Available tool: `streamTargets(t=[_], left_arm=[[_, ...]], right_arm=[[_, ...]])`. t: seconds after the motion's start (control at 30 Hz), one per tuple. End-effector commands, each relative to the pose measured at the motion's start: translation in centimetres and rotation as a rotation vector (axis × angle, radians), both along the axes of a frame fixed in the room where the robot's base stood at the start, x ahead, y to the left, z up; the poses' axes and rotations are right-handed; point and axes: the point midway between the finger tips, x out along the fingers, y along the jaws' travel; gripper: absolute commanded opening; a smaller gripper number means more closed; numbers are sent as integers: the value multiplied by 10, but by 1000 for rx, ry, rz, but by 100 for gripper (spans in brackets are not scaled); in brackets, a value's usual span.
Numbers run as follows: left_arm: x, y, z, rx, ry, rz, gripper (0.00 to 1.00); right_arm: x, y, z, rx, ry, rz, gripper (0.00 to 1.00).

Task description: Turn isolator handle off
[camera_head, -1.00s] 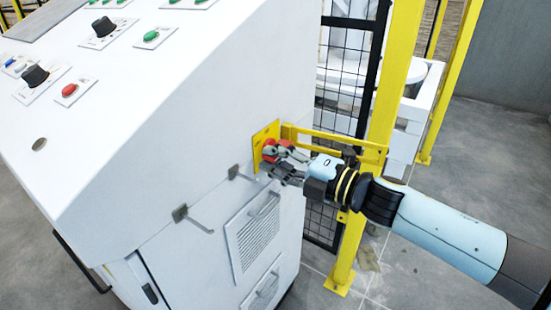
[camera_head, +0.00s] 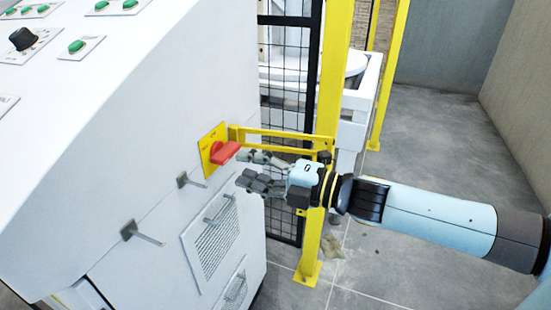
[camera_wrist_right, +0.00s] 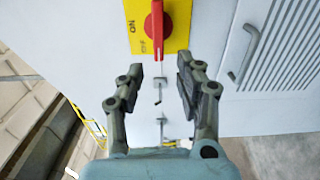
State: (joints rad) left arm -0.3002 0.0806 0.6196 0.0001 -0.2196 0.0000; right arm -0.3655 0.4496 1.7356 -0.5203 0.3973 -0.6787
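The red isolator handle (camera_head: 225,152) sits on a yellow plate (camera_head: 208,139) on the white cabinet's side. In the right wrist view the handle (camera_wrist_right: 153,28) stands in line with the wrist's pointing direction, on the plate marked ON, with other lettering partly covered. My right gripper (camera_head: 245,170) is open and empty, just right of and below the handle, apart from it. In the right wrist view its two fingers (camera_wrist_right: 160,75) are spread, with the handle beyond their tips. My left gripper is not in view.
The white cabinet (camera_head: 120,130) has hooks (camera_head: 190,180) and vent grilles (camera_head: 212,240) below the plate. Green buttons (camera_head: 76,46) and a black knob (camera_head: 22,38) are on its top. A yellow post (camera_head: 325,150) and mesh fence stand behind my right gripper.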

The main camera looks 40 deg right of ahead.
Motion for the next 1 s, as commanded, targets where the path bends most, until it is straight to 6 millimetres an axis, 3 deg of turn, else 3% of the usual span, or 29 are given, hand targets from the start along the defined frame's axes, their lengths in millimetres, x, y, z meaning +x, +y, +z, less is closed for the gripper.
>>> streamTargets(t=[0.2, 0.4, 1.0], left_arm=[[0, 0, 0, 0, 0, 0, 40], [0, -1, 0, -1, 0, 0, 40], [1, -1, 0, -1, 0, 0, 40]], right_arm=[[-38, -15, -1, -1, 3, 2, 36], [-56, -23, 0, -1, 1, 1, 36], [-59, -24, 0, 0, 0, -1, 36]])
